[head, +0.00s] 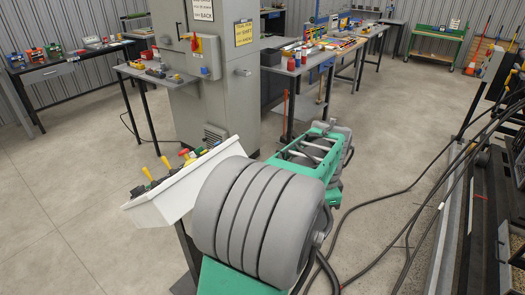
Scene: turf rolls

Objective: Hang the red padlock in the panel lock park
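A grey cabinet panel (223,100) stands at the back left of centre. A red handle on a yellow plate (196,42) is on its front, with a small blue piece (205,70) lower down. I cannot tell which part is the lock park. A small grey side table (190,79) against the panel carries small red, yellow and dark items. A small red item (155,50) shows there, too small to tell if it is the red padlock. My gripper's fingers do not show in the head view.
A large grey grooved cylinder (250,215) and a green frame (313,160) fill the near middle. A white console (165,195) with yellow levers stands beside them. Black cables (385,200) cross the floor at right. Open floor (60,190) lies at left.

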